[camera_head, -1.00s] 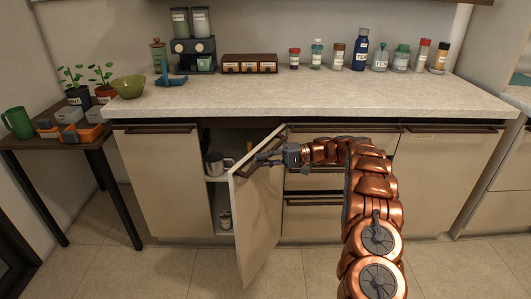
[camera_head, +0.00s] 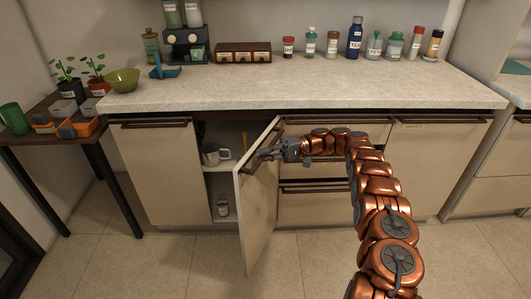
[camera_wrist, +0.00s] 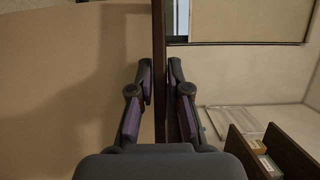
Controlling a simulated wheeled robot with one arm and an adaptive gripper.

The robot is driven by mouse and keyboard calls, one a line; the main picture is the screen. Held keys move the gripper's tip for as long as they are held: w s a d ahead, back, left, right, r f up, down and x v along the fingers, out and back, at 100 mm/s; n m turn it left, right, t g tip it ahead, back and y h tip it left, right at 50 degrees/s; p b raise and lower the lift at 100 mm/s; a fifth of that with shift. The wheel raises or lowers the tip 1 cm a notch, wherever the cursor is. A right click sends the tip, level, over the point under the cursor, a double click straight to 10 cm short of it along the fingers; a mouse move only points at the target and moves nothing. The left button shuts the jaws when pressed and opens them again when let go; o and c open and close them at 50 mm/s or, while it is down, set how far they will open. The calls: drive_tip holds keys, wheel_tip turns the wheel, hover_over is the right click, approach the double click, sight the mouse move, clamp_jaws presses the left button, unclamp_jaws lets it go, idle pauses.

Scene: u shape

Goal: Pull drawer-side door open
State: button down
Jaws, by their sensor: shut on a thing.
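The drawer-side door (camera_head: 257,215) of the lower cabinet stands partly open, swung out toward me. It also fills the left of the wrist view (camera_wrist: 60,80). Its dark handle (camera_head: 262,152) runs along the top of the door. My gripper (camera_head: 268,153) is at this handle, and in the wrist view its two fingers (camera_wrist: 160,92) are shut on the dark bar from both sides. The part of the handle between the fingertips is partly hidden.
Inside the open cabinet, a mug (camera_head: 215,154) stands on the shelf and a jar (camera_head: 223,208) below. Closed drawers (camera_head: 315,205) lie right of the door. The countertop (camera_head: 300,88) holds bottles and a small drawer box (camera_head: 243,53). A side table (camera_head: 50,135) stands left. The floor in front is clear.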

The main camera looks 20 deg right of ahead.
idle(0.4)
drive_tip(key=c, duration=1.1)
unclamp_jaws()
drive_tip(key=shift+r, duration=0.1)
